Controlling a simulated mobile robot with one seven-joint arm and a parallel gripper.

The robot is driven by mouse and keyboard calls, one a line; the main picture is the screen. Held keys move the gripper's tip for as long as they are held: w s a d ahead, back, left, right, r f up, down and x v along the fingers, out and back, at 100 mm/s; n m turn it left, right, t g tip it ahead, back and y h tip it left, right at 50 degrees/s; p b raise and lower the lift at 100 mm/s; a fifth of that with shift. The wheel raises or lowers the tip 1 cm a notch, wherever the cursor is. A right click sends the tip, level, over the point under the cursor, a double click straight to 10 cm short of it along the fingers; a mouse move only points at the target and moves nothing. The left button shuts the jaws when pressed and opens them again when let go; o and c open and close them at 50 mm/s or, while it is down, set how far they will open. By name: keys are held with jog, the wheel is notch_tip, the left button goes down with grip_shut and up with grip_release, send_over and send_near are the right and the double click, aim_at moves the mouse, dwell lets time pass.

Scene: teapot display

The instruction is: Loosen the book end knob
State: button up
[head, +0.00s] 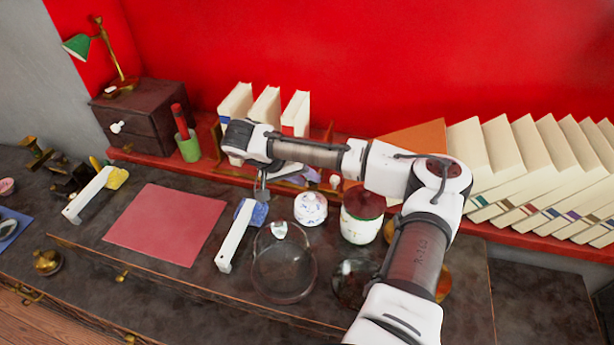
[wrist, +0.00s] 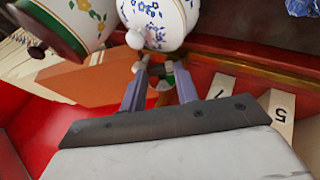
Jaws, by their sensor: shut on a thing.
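My gripper (wrist: 157,70) reaches low in front of the book end in the head view. In the wrist view its two purple-grey fingers close on a small part, which I take to be the book end knob; its shape is mostly hidden between the tips. The book end (head: 328,136) shows as a brown-gold upright just right of three pale books (head: 266,106) on the red shelf. My forearm and wrist cover its lower part in the head view.
A blue-flowered white jar (head: 310,209) and a red-lidded jar (head: 361,222) stand close in front of the shelf. A glass bowl (head: 283,266) is nearer. Leaning books (head: 540,170) fill the right. A green cup (head: 188,147) stands left. The red mat (head: 165,224) is bare.

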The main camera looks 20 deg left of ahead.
jog(key=h, duration=0.3)
jog(key=a+n+h, duration=0.1)
jog(key=h, duration=0.1)
jog(key=shift+a+f+t, duration=0.1)
jog(key=shift+f+t, duration=0.3)
jog(key=shift+f+n+h, duration=0.2)
jog(key=shift+n+h, duration=0.05)
jog(key=shift+h, duration=0.4)
jog(key=shift+f+n+h, duration=0.2)
jog(key=shift+n+h, duration=0.05)
jog(key=shift+h, duration=0.4)
jog(key=shift+f, duration=0.1)
jog(key=o, duration=1)
jog(key=shift+a, duration=0.1)
